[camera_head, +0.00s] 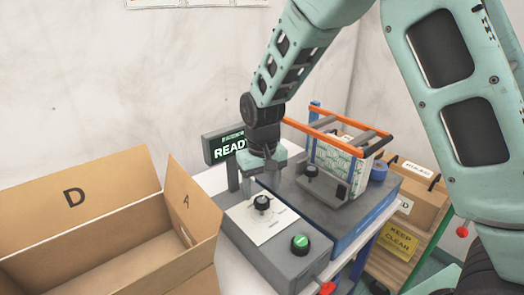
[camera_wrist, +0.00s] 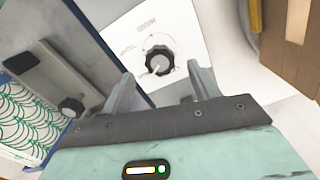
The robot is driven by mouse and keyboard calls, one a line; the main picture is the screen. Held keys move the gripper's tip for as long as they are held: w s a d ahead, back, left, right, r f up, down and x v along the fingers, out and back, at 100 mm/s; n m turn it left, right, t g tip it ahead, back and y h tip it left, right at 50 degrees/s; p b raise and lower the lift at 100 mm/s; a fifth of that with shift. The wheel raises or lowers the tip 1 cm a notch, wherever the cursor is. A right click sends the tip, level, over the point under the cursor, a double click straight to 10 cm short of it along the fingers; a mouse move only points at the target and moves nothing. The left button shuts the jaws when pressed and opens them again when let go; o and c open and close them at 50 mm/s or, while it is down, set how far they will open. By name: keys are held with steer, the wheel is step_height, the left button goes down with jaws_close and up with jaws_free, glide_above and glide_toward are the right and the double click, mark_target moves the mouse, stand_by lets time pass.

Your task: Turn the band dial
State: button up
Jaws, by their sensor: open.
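The band dial is a black ribbed knob (camera_head: 262,203) on a white plate (camera_head: 262,222) on top of a grey control box (camera_head: 274,252). In the wrist view the dial (camera_wrist: 159,61) lies just beyond the fingertips, and a white pointer mark shows on it. My gripper (camera_head: 265,163) points down above and slightly behind the dial. In the wrist view my gripper (camera_wrist: 163,82) is open, its two fingers spread to either side below the dial, apart from it and empty. The lettering on the plate is too small to read.
A green button (camera_head: 300,242) sits on the same box. A "READY" display (camera_head: 228,146) stands behind. An open cardboard box (camera_head: 108,232) is at left. A machine (camera_head: 365,205) with an orange-railed frame (camera_head: 336,133) holding patterned material stands close at right.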

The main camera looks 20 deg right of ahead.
mark_target(262, 200)
step_height(262, 200, up, 14)
steer(key=b, duration=0.1)
stand_by(0.5)
